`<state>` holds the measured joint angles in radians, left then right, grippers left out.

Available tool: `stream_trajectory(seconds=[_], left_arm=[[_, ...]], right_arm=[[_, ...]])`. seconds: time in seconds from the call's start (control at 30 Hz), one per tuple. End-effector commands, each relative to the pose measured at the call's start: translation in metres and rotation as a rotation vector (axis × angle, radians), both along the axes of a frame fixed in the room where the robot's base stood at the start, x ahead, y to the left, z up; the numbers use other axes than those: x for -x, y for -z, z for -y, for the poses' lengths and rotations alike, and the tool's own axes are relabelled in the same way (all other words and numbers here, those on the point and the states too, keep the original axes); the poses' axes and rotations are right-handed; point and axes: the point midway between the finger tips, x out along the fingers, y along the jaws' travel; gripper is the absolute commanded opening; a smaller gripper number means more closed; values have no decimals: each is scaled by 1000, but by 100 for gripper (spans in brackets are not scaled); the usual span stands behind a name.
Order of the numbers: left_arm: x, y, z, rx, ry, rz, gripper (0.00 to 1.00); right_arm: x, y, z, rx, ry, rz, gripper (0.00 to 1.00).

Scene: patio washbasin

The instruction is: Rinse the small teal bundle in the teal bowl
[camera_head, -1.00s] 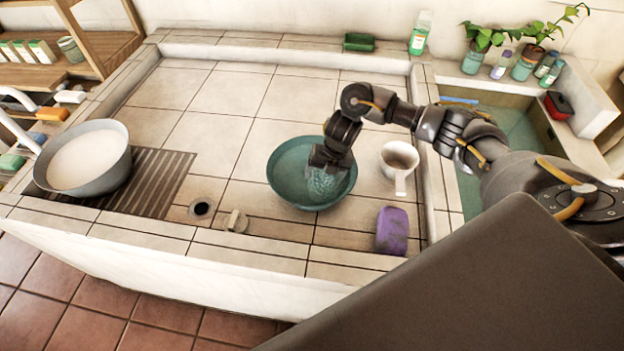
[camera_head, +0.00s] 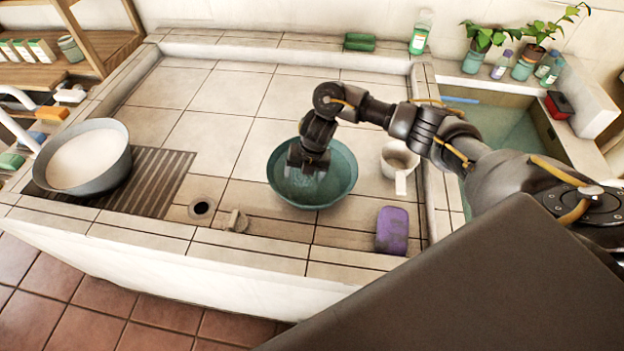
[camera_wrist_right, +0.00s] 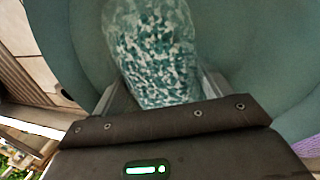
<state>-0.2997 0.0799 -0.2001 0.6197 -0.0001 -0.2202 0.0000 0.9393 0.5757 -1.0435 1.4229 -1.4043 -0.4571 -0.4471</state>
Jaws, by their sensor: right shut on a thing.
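The teal bowl (camera_head: 340,188) stands on the tiled counter in the middle of the head view. My right gripper (camera_head: 302,178) reaches down inside the bowl, at its left part. It is shut on the small teal bundle, which shows as a mottled teal and white shape (camera_wrist_right: 152,50) between the fingers in the right wrist view. In the head view the bundle is mostly hidden by the gripper. The bowl's inner wall (camera_wrist_right: 260,45) surrounds the bundle in the wrist view. I cannot make out the water level. My left gripper is not in view.
A white mug (camera_head: 398,160) stands close to the bowl's right, with a purple block (camera_head: 392,230) in front of it. A grey basin (camera_head: 120,165) with pale contents is at the left. A drain hole (camera_head: 201,208) and small stub (camera_head: 236,221) lie front left. A water trough (camera_head: 500,125) is at right.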

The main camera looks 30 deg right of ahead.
Motion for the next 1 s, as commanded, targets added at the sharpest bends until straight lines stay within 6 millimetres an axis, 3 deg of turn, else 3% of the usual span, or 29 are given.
stream_trajectory(seconds=[0.6, 1.0], left_arm=[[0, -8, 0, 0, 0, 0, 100], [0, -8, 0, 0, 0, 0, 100]], right_arm=[[23, -1, 49, 0, 1, 1, 57], [23, 0, 48, -2, -1, 1, 57]])
